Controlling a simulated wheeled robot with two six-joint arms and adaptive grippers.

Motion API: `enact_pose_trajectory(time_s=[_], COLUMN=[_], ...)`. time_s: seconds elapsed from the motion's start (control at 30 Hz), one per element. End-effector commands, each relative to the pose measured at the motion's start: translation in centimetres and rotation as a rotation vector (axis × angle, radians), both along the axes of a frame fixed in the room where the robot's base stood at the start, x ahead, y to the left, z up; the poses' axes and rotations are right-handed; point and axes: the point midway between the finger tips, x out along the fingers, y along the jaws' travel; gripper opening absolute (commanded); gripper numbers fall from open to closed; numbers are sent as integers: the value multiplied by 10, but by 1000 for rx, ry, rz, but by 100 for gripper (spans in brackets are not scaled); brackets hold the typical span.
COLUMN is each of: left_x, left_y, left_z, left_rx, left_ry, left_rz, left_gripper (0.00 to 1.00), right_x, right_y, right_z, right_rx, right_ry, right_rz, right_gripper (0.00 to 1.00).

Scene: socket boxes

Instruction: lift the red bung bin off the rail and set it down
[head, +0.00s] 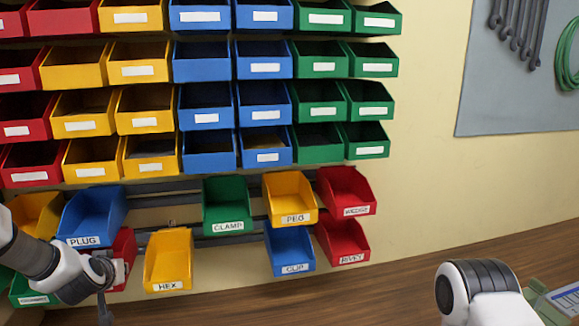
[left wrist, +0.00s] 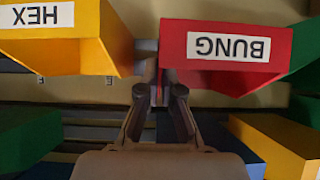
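The red bung bin (head: 124,258) is in the lower row in the head view, partly hidden behind my left arm and below the blue PLUG bin. In the left wrist view the BUNG bin (left wrist: 222,72) appears upside down, with its label facing the camera. My left gripper (head: 104,276) is at this bin. In the left wrist view its fingers (left wrist: 157,82) are close together at the bin's side wall, with a thin red edge between them. I cannot tell whether the bin hangs on the rail. My right gripper is out of view; only part of my right arm shows.
The yellow HEX bin (head: 168,262) is close beside the bung bin. The blue PLUG bin (head: 94,215) is above, and a green bin (head: 28,290) is at lower left. More bins fill the wall above. The wooden worktop (head: 370,290) is clear in the middle.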

Motion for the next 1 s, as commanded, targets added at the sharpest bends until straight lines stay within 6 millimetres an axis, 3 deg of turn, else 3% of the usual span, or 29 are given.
enact_pose_trajectory(time_s=[1.0], left_x=[-91], left_y=[-22], left_z=[4], left_rx=[0], left_ry=[-1], left_rz=[-1], left_gripper=[0], right_x=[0], right_y=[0], right_z=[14], right_rx=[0], right_ry=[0], right_rz=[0], right_gripper=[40])
